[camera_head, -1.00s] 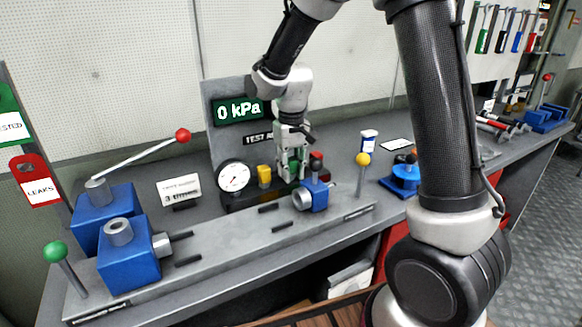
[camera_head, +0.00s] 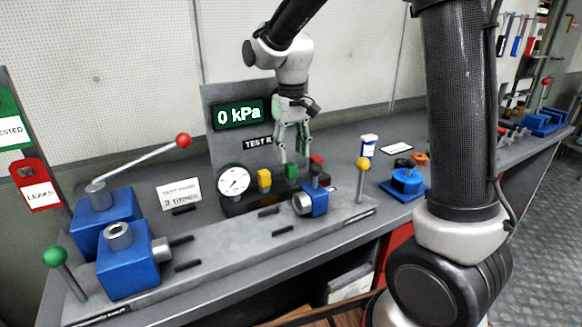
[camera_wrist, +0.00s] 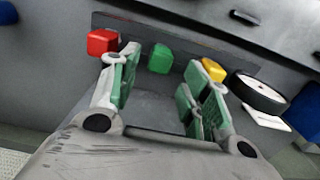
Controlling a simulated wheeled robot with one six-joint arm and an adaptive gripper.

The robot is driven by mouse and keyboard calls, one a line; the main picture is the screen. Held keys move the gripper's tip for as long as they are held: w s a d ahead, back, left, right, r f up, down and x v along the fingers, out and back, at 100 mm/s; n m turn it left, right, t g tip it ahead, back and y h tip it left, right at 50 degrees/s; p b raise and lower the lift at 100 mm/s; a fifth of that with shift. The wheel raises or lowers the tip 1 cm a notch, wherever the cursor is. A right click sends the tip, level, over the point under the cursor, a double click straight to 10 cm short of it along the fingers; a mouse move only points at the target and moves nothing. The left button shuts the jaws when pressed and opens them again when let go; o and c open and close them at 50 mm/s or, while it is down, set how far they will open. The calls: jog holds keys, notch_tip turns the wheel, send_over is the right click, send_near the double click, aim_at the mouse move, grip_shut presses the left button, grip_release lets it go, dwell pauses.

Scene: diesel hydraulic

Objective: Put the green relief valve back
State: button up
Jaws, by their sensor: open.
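The green relief valve (camera_head: 291,171) is a small green block seated in the dark holder on the bench, between a yellow block (camera_head: 264,177) and a red block (camera_head: 316,163). In the wrist view the green valve (camera_wrist: 160,58) stands upright between and beyond my fingertips. My gripper (camera_head: 294,160) is open and empty, pointing down just above and behind the green valve. In the wrist view its green-padded fingers (camera_wrist: 158,82) are apart, with the red block (camera_wrist: 102,42) to the left and the yellow block (camera_wrist: 213,69) to the right.
A round gauge (camera_head: 233,181) stands left of the yellow block. A blue fitting (camera_head: 314,201) and a yellow-knobbed lever (camera_head: 361,177) are in front and right. Blue pump blocks (camera_head: 128,262) with a red-knobbed lever (camera_head: 183,140) fill the left. The display (camera_head: 239,114) reads 0 kPa.

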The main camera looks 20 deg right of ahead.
notch_tip(320, 180, up, 5)
jog(key=shift+r, duration=0.1)
jog(key=s+d+r+m+t, duration=0.15)
jog(key=s+d+r, duration=0.35)
jog(key=s+d, duration=0.5)
jog(key=s+d+f+t, duration=0.1)
jog(key=s+d, duration=0.1)
jog(key=s, duration=0.5)
jog(key=s+d+f+t, duration=0.1)
jog(key=s+d+t, duration=0.1)
jog(key=s, duration=0.5)
jog(key=shift+d+m, duration=0.35)
jog(key=shift+d, duration=0.1)
